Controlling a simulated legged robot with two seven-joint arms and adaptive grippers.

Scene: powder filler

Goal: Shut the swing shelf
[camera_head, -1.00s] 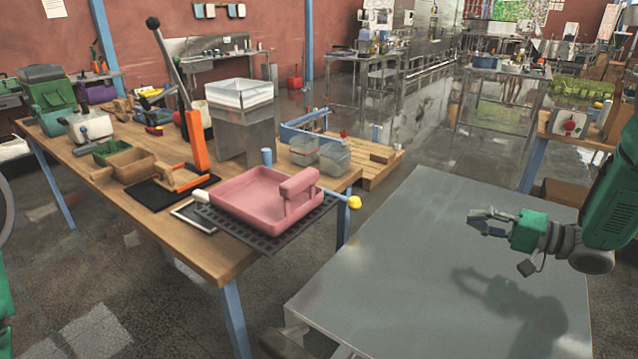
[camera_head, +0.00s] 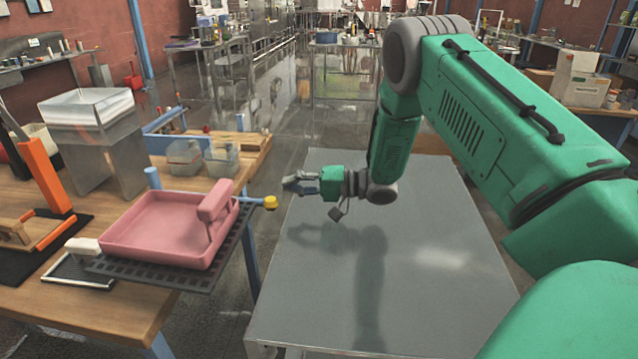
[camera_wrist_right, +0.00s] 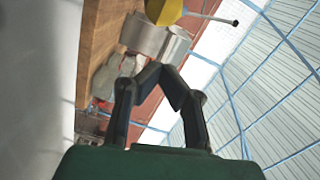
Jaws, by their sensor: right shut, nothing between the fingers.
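The swing shelf is a dark grey slotted plate (camera_head: 221,260) at the wooden table's right edge, jutting out past it. A pink tray (camera_head: 160,222) with a raised pink handle block sits on it. A rod with a yellow knob (camera_head: 270,202) sticks out from its far right side. The knob also shows at the top of the wrist view (camera_wrist_right: 165,10). My right gripper (camera_head: 288,181) is shut and empty, just beyond and right of the knob in the head view. Whether it touches the knob is unclear. In the wrist view its fingertips (camera_wrist_right: 160,72) meet. My left gripper is out of view.
A bare grey metal table (camera_head: 420,290) lies under my right arm. On the wooden table (camera_head: 75,318) stand a blue post (camera_head: 152,178), clear containers (camera_head: 222,160), a metal bin with a white top (camera_head: 88,106) and an orange lever press (camera_head: 45,175).

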